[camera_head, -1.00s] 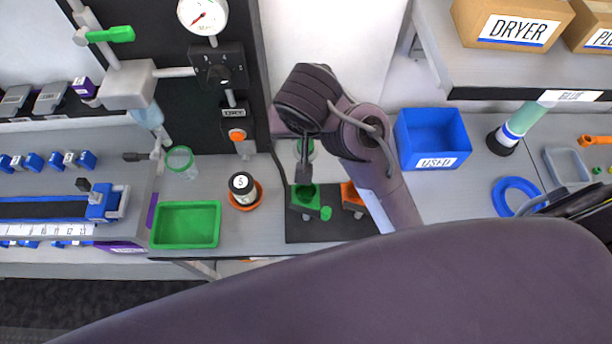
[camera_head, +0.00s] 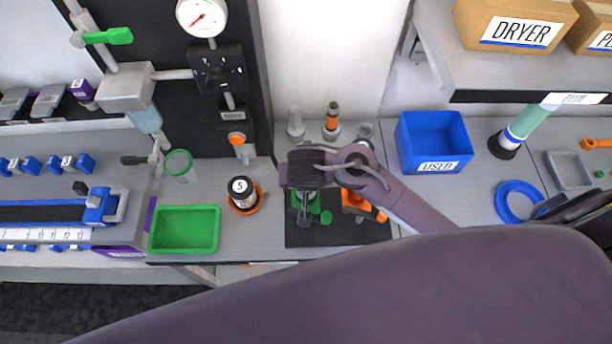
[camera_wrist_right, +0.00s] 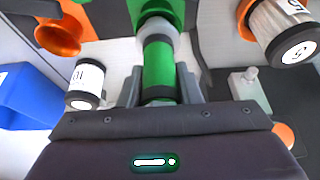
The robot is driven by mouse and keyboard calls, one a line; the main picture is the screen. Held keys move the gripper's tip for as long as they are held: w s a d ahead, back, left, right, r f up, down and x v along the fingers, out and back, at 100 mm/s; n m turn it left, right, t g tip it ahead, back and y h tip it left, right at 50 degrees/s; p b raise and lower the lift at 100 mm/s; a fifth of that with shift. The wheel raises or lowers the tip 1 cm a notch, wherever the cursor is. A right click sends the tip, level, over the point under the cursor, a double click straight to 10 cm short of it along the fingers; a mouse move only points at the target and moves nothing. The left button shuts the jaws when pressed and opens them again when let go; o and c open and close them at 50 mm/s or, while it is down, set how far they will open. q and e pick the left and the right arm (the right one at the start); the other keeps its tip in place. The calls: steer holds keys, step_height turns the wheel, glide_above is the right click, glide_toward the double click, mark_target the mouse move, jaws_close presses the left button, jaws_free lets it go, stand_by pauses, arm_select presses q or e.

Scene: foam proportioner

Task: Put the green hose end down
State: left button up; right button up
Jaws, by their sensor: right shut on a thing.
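The green hose end (camera_wrist_right: 160,70) is a green cylinder with a dark band and a grey collar. In the right wrist view it lies between the two fingers of my right gripper (camera_wrist_right: 160,88), which is shut on it. In the head view my right gripper (camera_head: 304,212) is low over the black mat (camera_head: 340,232) at the front of the bench. Green parts (camera_head: 313,204) show around its fingers, partly hidden by my wrist. I cannot tell whether the hose end touches the mat. My left gripper is not in view.
An orange fitting (camera_head: 357,202) sits on the mat to the right. A bottle marked S (camera_head: 241,190) and a green tray (camera_head: 184,250) are left. Grey and orange fittings (camera_head: 332,124) stand behind. A blue USED bin (camera_head: 436,130) is at right.

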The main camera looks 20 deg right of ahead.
steer(key=shift+f, duration=0.2)
steer(key=o, duration=1.1)
steer(key=shift+r, duration=0.25)
steer(key=shift+s+a+r, duration=0.15)
steer(key=shift+s+r, duration=0.05)
steer(key=shift+r, duration=0.15)
steer(key=v, duration=1.1)
steer(key=shift+r+b, duration=0.15)
steer(key=shift+b, duration=0.25)
